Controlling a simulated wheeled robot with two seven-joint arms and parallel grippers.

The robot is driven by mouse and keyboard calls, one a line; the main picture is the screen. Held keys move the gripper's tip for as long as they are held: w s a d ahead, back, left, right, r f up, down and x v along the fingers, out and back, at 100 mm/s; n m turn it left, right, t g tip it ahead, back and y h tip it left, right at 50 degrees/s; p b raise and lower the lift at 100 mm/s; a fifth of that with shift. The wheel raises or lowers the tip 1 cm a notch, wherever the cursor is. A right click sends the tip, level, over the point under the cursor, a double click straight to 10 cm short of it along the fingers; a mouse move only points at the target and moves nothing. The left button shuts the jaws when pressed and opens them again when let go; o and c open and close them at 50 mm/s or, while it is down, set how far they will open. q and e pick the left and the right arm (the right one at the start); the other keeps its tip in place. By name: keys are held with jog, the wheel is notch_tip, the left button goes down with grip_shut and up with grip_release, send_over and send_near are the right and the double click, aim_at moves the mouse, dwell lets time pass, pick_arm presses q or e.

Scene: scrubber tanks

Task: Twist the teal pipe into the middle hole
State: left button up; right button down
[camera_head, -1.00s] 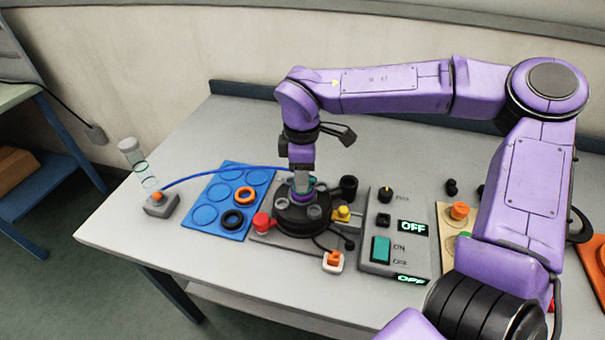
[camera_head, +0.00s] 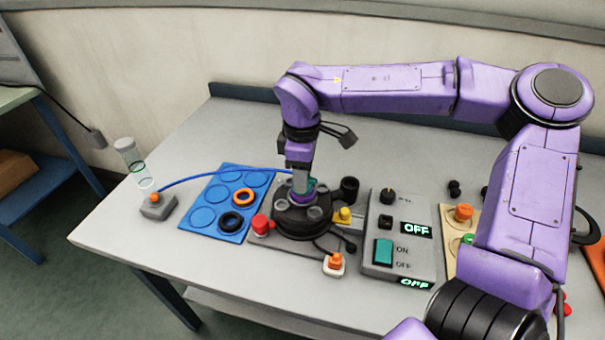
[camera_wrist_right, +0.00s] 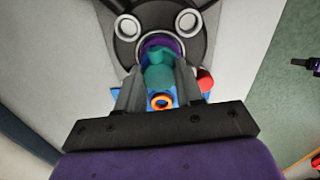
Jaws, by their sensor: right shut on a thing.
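My right gripper (camera_head: 300,187) points down over the middle of the black round scrubber tank base (camera_head: 285,222). It is shut on the teal pipe (camera_wrist_right: 158,72), which shows between the two fingers in the right wrist view. The pipe's far end is at the purple-rimmed middle hole (camera_wrist_right: 168,41); how deep it sits I cannot tell. In the head view only a bit of teal (camera_head: 311,184) shows beside the fingertips, and the hole is hidden. My left gripper is not in view.
A blue mat (camera_head: 199,216) with an orange ring (camera_head: 243,197) and a black ring (camera_head: 231,221) lies left of the base. A red knob (camera_head: 260,225) is at its edge. A grey control box (camera_head: 402,265) reading OFF stands to the right. A clear tube (camera_head: 127,150) stands far left.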

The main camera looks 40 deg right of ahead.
jog(key=shift+f+m+b, duration=0.1)
jog(key=shift+m+b, duration=0.3)
jog(key=shift+b, duration=0.4)
jog(key=shift+m+b, duration=0.4)
jog(key=shift+m+b, duration=0.7)
jog(key=shift+b, duration=0.5)
